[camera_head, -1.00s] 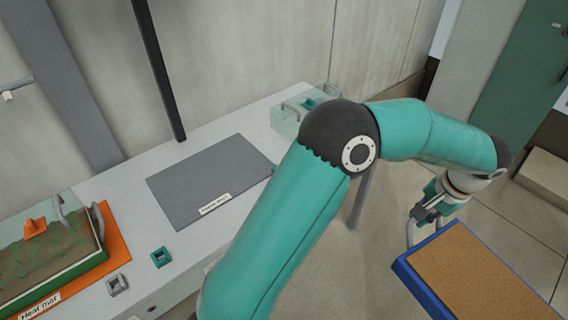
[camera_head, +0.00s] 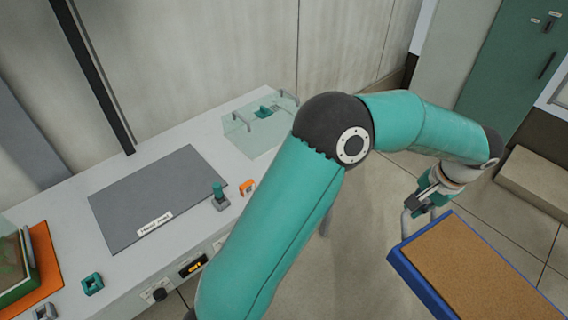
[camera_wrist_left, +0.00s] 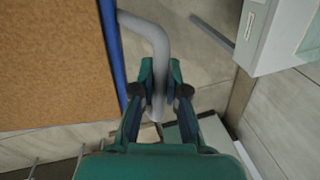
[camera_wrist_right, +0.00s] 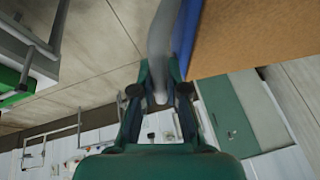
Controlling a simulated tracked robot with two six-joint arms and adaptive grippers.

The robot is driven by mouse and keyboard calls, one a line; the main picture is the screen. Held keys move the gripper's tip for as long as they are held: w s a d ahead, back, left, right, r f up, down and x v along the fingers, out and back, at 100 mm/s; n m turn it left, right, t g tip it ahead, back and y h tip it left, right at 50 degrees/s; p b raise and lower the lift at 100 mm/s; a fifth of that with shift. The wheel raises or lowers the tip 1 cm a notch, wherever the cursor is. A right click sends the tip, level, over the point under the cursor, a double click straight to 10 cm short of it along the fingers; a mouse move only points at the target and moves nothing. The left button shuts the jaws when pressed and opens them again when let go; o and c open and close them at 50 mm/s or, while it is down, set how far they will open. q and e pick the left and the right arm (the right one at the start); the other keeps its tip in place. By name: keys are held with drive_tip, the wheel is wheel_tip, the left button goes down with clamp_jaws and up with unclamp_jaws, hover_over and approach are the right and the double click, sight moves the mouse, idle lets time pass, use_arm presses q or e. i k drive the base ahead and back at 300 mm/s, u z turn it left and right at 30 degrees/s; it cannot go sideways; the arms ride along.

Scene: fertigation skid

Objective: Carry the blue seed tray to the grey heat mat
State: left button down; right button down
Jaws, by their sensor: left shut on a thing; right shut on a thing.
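The blue seed tray (camera_head: 450,285), filled with brown material, is held up over the floor at the lower right of the head view. My left gripper (camera_head: 413,208) is shut on its grey handle, also seen in the left wrist view (camera_wrist_left: 160,80). My right gripper (camera_wrist_right: 160,80) is shut on another grey tray handle in the right wrist view, with the tray (camera_wrist_right: 235,35) beside it; this gripper is outside the head view. The grey heat mat (camera_head: 155,190) lies bare on the white bench, left of my arm and well apart from the tray.
An orange mat (camera_head: 45,262) under a green-sided tray (camera_head: 20,285) lies at the bench's left. A clear box (camera_head: 255,125) stands at the far end. A green-topped fitting (camera_head: 219,195) and an orange piece (camera_head: 247,187) sit near the grey mat. Open floor lies right of the bench.

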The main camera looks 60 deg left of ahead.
sight(155, 190)
drive_tip(key=z, duration=0.2)
drive_tip(key=i, duration=0.85)
drive_tip(key=u, duration=1)
drive_tip(key=i, duration=0.25)
drive_tip(key=u, duration=2.6)
